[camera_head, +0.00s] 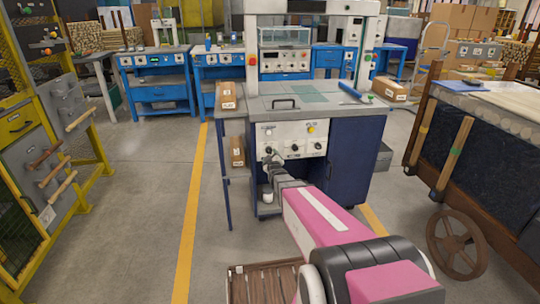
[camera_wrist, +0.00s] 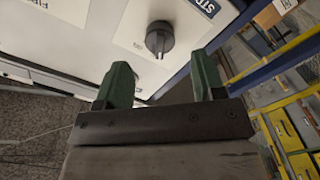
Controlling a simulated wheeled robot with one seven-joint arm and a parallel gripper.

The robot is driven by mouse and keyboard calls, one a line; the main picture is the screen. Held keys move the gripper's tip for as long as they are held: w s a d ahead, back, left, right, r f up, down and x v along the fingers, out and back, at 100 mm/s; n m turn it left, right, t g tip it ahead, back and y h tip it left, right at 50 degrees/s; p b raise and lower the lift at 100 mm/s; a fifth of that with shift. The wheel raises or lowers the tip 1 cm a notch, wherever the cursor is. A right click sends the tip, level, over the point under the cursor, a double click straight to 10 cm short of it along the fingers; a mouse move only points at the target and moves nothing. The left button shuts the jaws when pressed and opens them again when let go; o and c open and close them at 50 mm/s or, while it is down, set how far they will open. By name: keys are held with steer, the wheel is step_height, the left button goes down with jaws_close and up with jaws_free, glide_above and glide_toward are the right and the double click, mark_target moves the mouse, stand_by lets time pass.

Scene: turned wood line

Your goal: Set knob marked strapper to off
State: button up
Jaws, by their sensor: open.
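A dark round knob (camera_wrist: 160,38) sits on a white label plate on the light panel in the wrist view. The label beside it (camera_wrist: 207,8) shows the letters "STR", cut off by the frame edge. In the head view my gripper (camera_head: 270,165) is at the left of the control panel (camera_head: 304,131), which has several dark knobs.
The panel is on the front of a blue bench with a grey top (camera_head: 340,104). A side shelf with cardboard boxes (camera_head: 237,152) stands close to its left. A wooden cart (camera_head: 480,150) is at the right, and a yellow-framed rack (camera_head: 50,130) at the left.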

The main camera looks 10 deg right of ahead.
steer(key=s, duration=0.6)
steer(key=shift+s, duration=0.15)
steer(key=s+f+m+g, duration=0.2)
steer(key=s+m+g, duration=0.2)
steer(key=s+g, duration=0.5)
steer(key=s+f+m+g, duration=0.2)
steer(key=s+m+g, duration=0.2)
steer(key=s+g, duration=0.5)
steer(key=s, duration=0.8)
steer(key=shift+m, duration=0.4)
steer(key=shift+f, duration=0.1)
